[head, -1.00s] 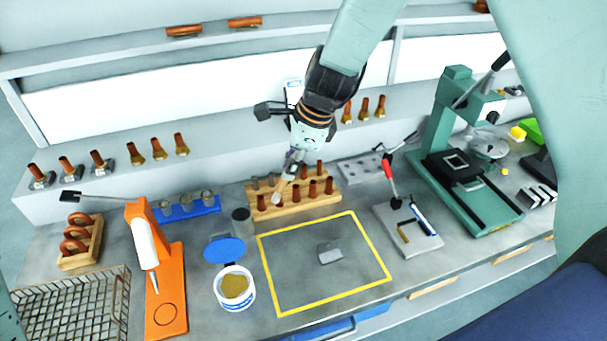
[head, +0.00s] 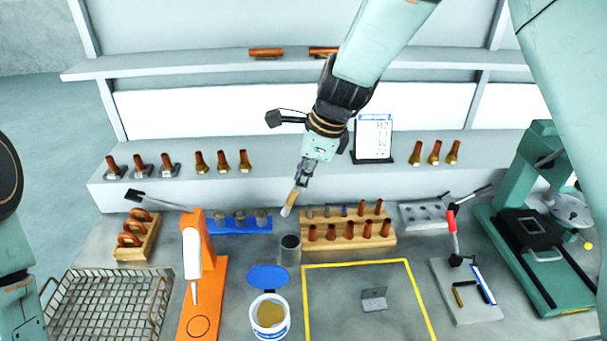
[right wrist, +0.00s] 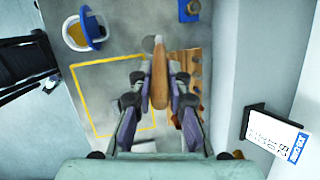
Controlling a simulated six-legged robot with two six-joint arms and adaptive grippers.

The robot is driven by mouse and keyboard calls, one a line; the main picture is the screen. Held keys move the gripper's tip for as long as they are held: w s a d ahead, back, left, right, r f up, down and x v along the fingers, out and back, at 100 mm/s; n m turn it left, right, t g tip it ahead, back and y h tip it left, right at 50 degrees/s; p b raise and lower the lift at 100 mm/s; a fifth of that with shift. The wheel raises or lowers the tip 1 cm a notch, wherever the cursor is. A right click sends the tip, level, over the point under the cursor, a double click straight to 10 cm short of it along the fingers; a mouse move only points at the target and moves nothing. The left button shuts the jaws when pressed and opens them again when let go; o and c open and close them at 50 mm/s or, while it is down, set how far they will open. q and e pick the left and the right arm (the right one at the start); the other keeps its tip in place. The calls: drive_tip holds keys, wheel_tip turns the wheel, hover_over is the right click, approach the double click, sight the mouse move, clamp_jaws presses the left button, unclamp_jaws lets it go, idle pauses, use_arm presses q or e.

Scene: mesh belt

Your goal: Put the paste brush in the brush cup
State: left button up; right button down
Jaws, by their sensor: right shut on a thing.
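My right gripper (head: 304,178) is shut on the paste brush (head: 290,202), which has a wooden handle and a pale lower end. The brush hangs tilted in the air, lower end down. The brush cup (head: 289,250), a small dark grey cylinder, stands on the bench. In the head view the brush tip shows above the cup and apart from it. In the right wrist view the brush (right wrist: 159,80) lies between the fingers (right wrist: 158,95), with the cup (right wrist: 148,44) just beyond its tip. My left gripper is not in view; only parts of my left arm show.
A wooden rack (head: 350,242) with several copper fittings stands right of the cup. An open paste tub (head: 269,314) with a blue lid stands in front. An orange stand (head: 206,290) and a blue holder (head: 238,227) are to the left. A yellow-outlined area holds a small grey block (head: 373,298).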

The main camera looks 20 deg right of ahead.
drive_tip(key=shift+s+d+f, duration=0.1)
drive_tip(key=shift+s+f, duration=0.1)
drive_tip(key=shift+f, duration=0.3)
wheel_tip(320, 180, down, 11)
drive_tip(key=c, duration=1.6)
unclamp_jaws()
drive_tip(key=shift+s, duration=0.15)
drive_tip(key=o, duration=0.4)
drive_tip(key=shift+w+f, duration=0.2)
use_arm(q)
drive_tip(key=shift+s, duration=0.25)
use_arm(e)
drive_tip(key=shift+s+r, duration=0.1)
drive_tip(key=shift+s, duration=0.1)
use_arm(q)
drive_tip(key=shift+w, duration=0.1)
use_arm(e)
drive_tip(key=shift+w, duration=0.1)
